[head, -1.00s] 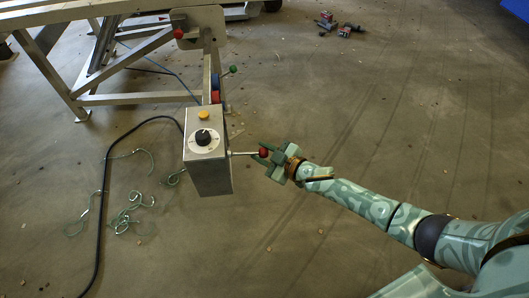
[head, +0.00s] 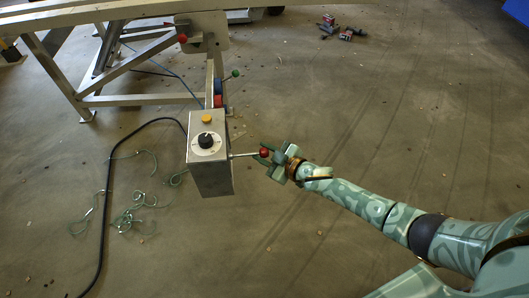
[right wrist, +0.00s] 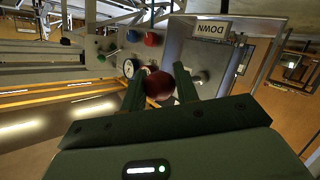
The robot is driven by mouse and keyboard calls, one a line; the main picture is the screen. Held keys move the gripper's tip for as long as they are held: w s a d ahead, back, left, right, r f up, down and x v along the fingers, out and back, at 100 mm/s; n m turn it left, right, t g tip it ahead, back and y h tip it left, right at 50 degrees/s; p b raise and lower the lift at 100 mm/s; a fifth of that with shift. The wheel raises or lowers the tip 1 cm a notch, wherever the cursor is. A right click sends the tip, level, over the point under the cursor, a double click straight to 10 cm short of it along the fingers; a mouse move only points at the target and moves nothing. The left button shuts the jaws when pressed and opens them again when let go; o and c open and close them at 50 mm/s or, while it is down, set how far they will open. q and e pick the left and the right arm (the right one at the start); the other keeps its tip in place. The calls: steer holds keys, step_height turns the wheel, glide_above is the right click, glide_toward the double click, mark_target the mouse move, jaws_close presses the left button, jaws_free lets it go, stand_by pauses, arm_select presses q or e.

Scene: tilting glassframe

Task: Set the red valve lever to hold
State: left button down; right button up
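A steel control box (head: 210,180) stands in the middle of the head view. A thin lever (head: 244,155) sticks out from its right side and ends in a red ball knob (head: 264,153). My right gripper (head: 266,153) has its fingers on both sides of this knob and looks closed on it. In the right wrist view the red knob (right wrist: 159,86) sits between the two fingertips, with little or no gap visible. The lever shaft is mostly hidden behind the knob there. My left gripper is not in view.
The box top has a yellow button (head: 206,119) and a black dial (head: 205,140). A metal frame (head: 140,95) stands behind it, with another red knob (head: 183,38) and a green knob (head: 235,73). A black cable (head: 105,205) lies at left.

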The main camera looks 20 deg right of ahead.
steer(key=o, duration=0.4)
steer(key=shift+w+a+r, duration=0.1)
steer(key=shift+w+r, duration=0.05)
steer(key=shift+r, duration=0.25)
steer(key=shift+f, duration=0.1)
arm_select(q)
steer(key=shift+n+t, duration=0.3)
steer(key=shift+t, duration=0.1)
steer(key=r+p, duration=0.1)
steer(key=p, duration=0.1)
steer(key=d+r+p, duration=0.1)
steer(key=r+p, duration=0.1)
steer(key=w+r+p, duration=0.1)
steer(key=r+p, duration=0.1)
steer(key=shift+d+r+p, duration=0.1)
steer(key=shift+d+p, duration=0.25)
arm_select(e)
steer(key=v, duration=1.6)
